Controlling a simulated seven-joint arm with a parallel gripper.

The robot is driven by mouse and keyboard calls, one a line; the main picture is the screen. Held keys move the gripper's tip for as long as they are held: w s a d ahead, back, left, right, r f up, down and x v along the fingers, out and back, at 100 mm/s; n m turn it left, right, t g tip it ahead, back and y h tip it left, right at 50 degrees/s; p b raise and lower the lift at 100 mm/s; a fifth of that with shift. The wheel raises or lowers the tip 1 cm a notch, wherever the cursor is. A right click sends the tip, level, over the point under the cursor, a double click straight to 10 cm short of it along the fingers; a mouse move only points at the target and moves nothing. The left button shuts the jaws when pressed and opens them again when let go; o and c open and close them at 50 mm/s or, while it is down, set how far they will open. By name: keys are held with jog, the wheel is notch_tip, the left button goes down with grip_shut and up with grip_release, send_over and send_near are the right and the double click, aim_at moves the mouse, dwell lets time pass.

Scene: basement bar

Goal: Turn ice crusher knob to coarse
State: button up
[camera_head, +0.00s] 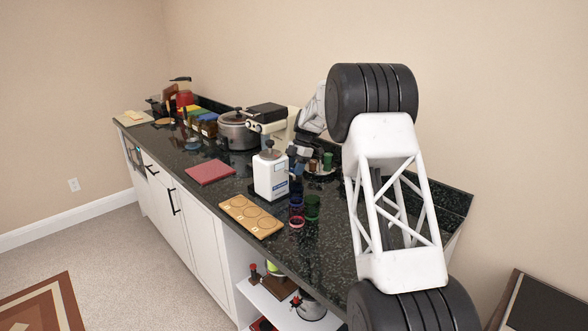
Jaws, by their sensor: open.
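A white boxy appliance (270,177) with a grey metal top and a small label stands upright near the middle of the dark counter. It looks like the ice crusher, but its knob and any coarse marking are too small to make out. My arm reaches over the counter from the right. My gripper (296,158) is small and dark, just right of the white appliance's upper part, and appears open and empty. I cannot tell whether it touches the appliance. My fingertips are hard to separate from the dark items behind.
A cream machine (275,128) with a black top and a grey pot (236,131) stand behind. A red mat (210,171) lies left. Bare counter shows at the front right.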

jog(key=shift+f, duration=0.1)
jog(key=shift+c, duration=0.4)
grip_shut()
jog(key=shift+m, duration=0.5)
jog(key=m+t, duration=0.1)
jog(key=m, duration=0.2)
jog(key=shift+s+y, duration=0.15)
jog(key=shift+y, duration=0.25)
jog(key=shift+s+m+t, duration=0.1)
jog(key=shift+m+t, duration=1)
jog(key=shift+m, duration=1.2)
